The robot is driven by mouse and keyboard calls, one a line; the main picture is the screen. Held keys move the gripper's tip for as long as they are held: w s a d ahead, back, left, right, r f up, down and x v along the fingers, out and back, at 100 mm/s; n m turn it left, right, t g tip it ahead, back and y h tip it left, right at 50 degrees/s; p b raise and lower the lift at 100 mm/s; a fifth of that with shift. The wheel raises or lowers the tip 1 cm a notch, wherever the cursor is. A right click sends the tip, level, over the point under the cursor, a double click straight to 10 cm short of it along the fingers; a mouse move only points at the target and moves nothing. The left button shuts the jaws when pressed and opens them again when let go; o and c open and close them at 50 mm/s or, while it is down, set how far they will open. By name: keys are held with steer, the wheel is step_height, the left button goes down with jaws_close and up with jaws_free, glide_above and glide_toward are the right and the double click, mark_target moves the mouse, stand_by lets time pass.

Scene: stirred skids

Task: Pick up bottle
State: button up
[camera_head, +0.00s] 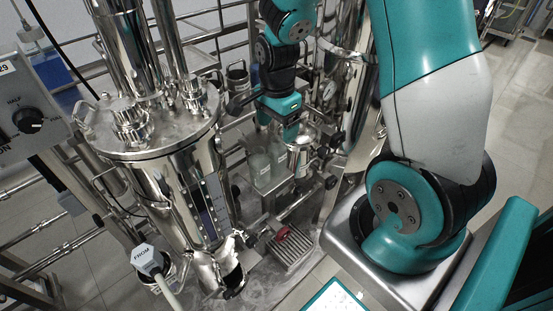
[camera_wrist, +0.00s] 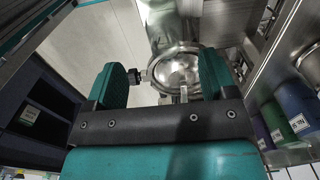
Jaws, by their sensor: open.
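My gripper (camera_head: 287,131) is in the middle of the head view, at the end of my teal arm. In the wrist view my gripper (camera_wrist: 165,78) shows two teal fingers spread wide, with nothing held between them. Clear, pale bottles (camera_head: 260,166) stand just below and left of my gripper in the head view, partly hidden by it. In the wrist view a blue bottle-like container (camera_wrist: 268,127) and a green one (camera_wrist: 297,115) with white labels stand to the right of the fingers. I cannot tell which bottle is meant.
A large steel vessel (camera_head: 178,180) stands left of my gripper, with pipes and rails around it. A steel grate (camera_head: 291,247) with a red part lies below. In the wrist view a round steel fitting (camera_wrist: 177,70) shows beyond the fingers, and a dark cabinet (camera_wrist: 38,110) at left.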

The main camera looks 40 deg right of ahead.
mark_target(277, 149)
steer(key=f, duration=0.8)
steer(key=shift+w+d+f+b, duration=0.1)
steer(key=shift+w+b, duration=0.15)
steer(key=shift+b, duration=0.1)
steer(key=c, duration=1)
